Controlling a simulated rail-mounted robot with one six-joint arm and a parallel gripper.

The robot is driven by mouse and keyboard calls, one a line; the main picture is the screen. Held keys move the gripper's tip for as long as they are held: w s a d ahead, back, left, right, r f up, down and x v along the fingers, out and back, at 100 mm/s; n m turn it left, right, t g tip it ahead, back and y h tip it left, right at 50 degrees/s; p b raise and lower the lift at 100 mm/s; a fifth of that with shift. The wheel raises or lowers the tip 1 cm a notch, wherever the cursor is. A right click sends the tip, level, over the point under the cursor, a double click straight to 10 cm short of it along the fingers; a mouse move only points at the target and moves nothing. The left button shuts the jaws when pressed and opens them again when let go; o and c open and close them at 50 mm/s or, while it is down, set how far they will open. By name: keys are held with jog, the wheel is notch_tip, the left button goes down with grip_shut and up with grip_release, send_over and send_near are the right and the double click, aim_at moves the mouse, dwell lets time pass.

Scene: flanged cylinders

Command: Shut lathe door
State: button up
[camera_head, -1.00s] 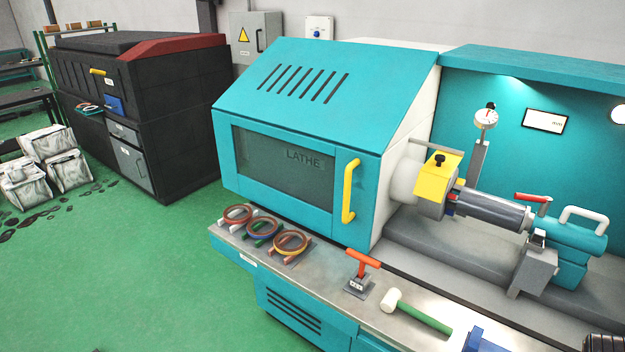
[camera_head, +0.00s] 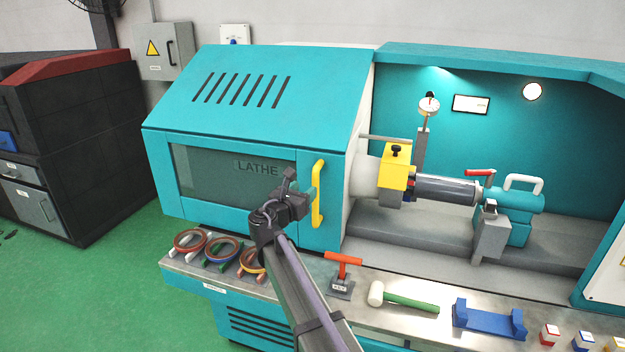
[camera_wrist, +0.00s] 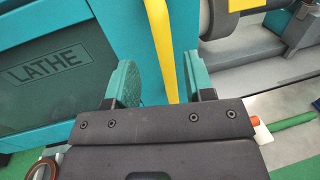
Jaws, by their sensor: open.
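The teal lathe door (camera_head: 325,220) with a dark window marked LATHE (camera_head: 225,175) stands at the left of the machine, leaving the work area to its right uncovered. Its upright yellow handle (camera_head: 318,207) is near the door's right edge. My gripper (camera_head: 300,185) is in front of the door, close to the handle. In the wrist view the two fingers of my gripper (camera_wrist: 160,78) are apart, and the yellow handle (camera_wrist: 161,45) appears between them. I cannot tell whether the fingers touch it. My arm hides part of the door's lower edge.
A cylinder (camera_head: 445,190) is held between the yellow-topped chuck (camera_head: 397,172) and the teal tailstock (camera_head: 520,202). The front ledge carries several coiled rings (camera_head: 222,249), a red-handled tool (camera_head: 342,270), a mallet (camera_head: 408,300) and a blue cradle (camera_head: 488,320).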

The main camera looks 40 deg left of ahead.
aim_at(314, 182)
jog(key=w, duration=0.3)
jog(key=w+a, duration=0.1)
jog(key=w, duration=0.4)
jog(key=shift+w+a, duration=0.15)
jog(key=shift+w, duration=0.15)
grip_shut()
